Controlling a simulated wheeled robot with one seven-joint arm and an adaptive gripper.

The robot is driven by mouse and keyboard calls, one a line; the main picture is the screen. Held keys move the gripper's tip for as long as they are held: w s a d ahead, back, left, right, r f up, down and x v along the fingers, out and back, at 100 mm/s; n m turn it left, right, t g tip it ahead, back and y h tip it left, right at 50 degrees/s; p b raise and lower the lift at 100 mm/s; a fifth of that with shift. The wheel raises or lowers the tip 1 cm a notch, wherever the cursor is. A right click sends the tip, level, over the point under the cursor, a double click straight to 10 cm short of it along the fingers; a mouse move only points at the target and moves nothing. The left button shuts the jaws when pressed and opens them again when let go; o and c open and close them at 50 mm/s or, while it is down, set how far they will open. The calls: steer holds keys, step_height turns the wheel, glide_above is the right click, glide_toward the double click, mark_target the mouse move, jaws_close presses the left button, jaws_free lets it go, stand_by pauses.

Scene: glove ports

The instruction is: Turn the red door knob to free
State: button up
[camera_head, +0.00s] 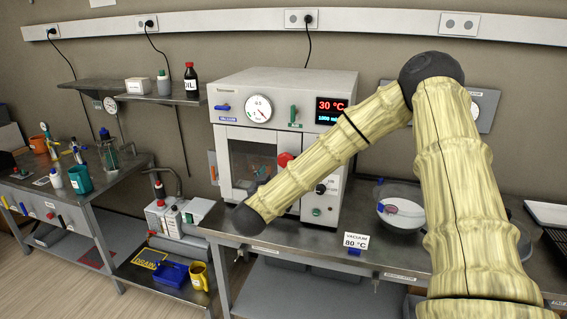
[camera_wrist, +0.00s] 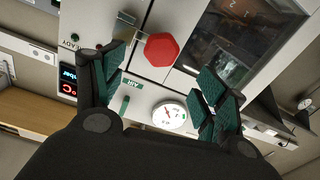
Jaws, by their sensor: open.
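The red door knob (camera_head: 285,159) sits on the right edge of the vacuum oven's door, partly behind my arm in the head view. In the wrist view the knob (camera_wrist: 161,49) is a red hexagon, with the oven window (camera_wrist: 235,40) beside it. My gripper (camera_wrist: 166,62) is open, its green-padded fingers apart on either side of the knob in the picture. Nothing is between the pads, and I cannot tell how far the knob is from them. The white oven (camera_head: 230,92) stands on the bench. In the head view my gripper cannot be made out.
A round gauge (camera_head: 258,109), a blue vacuum handle (camera_head: 222,107) and a green handle (camera_head: 293,114) are above the door. The display (camera_head: 331,110) reads 30 °C. A card (camera_head: 355,241) marked 80 °C and a white bowl (camera_head: 401,213) are on the bench (camera_head: 300,240).

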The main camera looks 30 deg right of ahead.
mark_target(285, 162)
steer(key=p+x, duration=0.2)
steer(key=x, duration=0.6)
steer(key=shift+w+d+f, duration=0.1)
steer(key=shift+w+d, duration=0.05)
steer(key=shift+w, duration=0.1)
steer(key=c, duration=1.4)
